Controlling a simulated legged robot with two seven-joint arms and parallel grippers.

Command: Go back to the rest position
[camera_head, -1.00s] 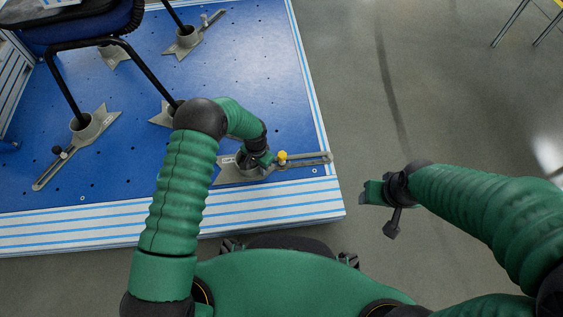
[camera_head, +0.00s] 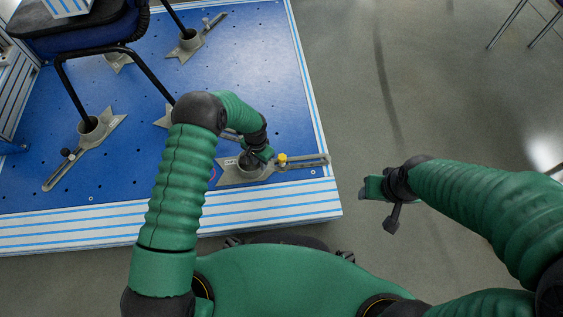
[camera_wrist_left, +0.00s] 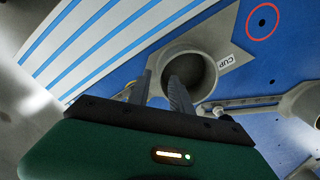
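My left gripper (camera_wrist_left: 161,80) is at the empty grey cup fixture (camera_wrist_left: 206,62) marked "CUP". In the left wrist view its two fingers stand apart, with nothing seen held between them. One finger shows in front of the cup's opening, the other beside its rim; I cannot tell whether they touch it. In the head view the left hand (camera_head: 262,152) is bent down over this fixture (camera_head: 235,176), hiding its fingertips. My right gripper (camera_head: 374,188) hangs over the grey floor, right of the platform; its fingers are not clear.
A dark blue chair (camera_head: 85,38) stands on the blue perforated platform (camera_head: 270,75), with legs in grey cup fixtures (camera_head: 95,130). A yellow knob (camera_head: 282,160) sits on the near fixture's arm. The floor (camera_head: 440,100) at the right is mostly clear.

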